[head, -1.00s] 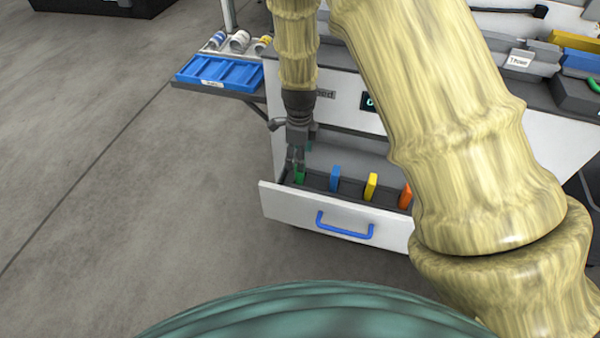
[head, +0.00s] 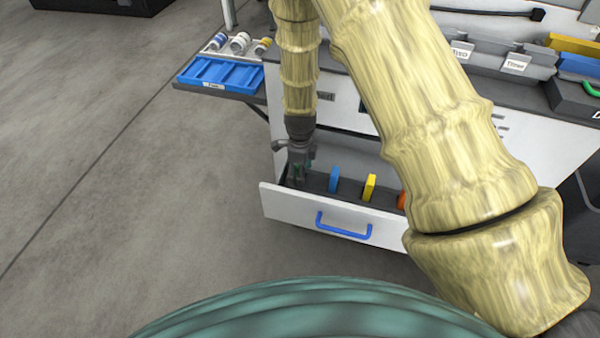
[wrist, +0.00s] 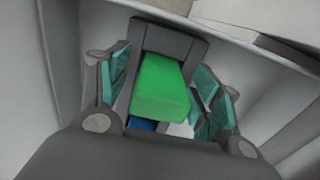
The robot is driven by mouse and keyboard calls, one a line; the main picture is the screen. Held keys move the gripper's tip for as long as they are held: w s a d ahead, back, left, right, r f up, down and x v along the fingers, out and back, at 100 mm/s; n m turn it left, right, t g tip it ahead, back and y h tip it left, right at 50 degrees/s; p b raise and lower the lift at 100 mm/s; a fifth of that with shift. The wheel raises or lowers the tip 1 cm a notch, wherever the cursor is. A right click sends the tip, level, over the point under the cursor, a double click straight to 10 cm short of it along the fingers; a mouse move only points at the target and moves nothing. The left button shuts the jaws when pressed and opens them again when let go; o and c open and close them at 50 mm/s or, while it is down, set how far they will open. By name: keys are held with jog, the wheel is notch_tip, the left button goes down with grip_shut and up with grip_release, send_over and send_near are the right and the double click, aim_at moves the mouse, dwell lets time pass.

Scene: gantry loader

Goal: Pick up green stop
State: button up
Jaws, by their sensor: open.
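The green stop (wrist: 161,88) shows in the wrist view as a bright green block standing between my gripper's two teal-padded fingers. My gripper (wrist: 165,95) is open, with a finger on each side of the block. Some space shows between the block and the right finger; the left finger is close to it, and I cannot tell if it touches. In the head view my gripper (head: 298,178) is down inside the left end of the open drawer (head: 283,207), and it hides the green stop there.
A blue stop (head: 334,179), a yellow stop (head: 370,187) and a partly hidden orange stop (head: 402,200) stand in the drawer to the right. The drawer has a blue handle (head: 344,232). A blue tray (head: 222,73) is on a side shelf. Drawer walls are close around my gripper.

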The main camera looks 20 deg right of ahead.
jog(key=shift+f, duration=0.15)
jog(key=shift+c, duration=0.4)
jog(key=c, duration=1.1)
jog(key=shift+o, duration=0.2)
